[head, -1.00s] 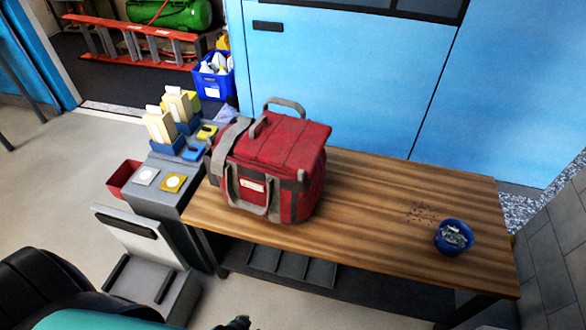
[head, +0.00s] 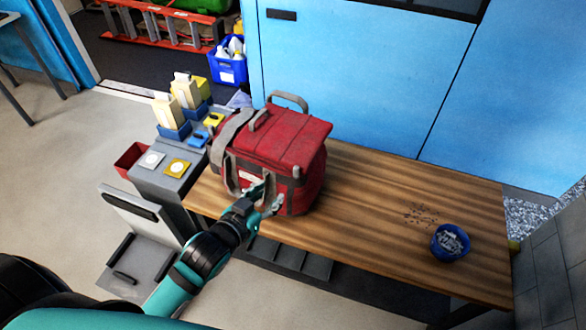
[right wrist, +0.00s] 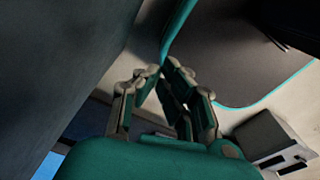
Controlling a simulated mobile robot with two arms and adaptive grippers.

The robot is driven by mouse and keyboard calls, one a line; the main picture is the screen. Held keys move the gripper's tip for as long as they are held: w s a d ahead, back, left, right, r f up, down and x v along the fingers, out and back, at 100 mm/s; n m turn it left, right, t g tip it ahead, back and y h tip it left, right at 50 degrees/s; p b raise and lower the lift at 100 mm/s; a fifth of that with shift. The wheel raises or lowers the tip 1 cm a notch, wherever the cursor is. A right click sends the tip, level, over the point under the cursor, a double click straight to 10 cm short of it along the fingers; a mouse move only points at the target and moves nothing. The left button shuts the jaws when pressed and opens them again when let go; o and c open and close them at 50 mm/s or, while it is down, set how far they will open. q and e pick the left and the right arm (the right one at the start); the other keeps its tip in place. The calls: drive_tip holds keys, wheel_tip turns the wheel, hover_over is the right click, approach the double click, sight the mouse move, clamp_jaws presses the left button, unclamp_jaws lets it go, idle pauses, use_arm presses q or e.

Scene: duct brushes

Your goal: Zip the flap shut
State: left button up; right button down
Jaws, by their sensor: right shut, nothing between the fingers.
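The red bag (head: 285,140) with grey straps and handles stands upright on the wooden table, its top flap (head: 290,122) lying over the opening. The zip and its pull are too small to make out. My left gripper (head: 268,195) is in front of the bag's lower front, with its fingers apart and nothing seen between them. Whether it touches the bag I cannot tell. My right gripper (right wrist: 165,70) shows only in the right wrist view, shut and empty, away from the bag.
The wooden table (head: 380,215) has free room right of the bag. A blue bowl (head: 450,242) of metal bits stands at its right end, beside scattered dark specks. A grey stand (head: 165,185) with yellow and blue holders is left of the bag. Blue cabinets (head: 360,85) are behind.

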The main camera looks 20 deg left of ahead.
sight(295, 170)
use_arm(q)
drive_tip(key=p+x, duration=0.1)
drive_tip(key=x, duration=1.4)
drive_tip(key=shift+w+f+p, duration=0.1)
drive_tip(key=shift+w+p, duration=0.05)
drive_tip(key=shift+p, duration=0.25)
clamp_jaws()
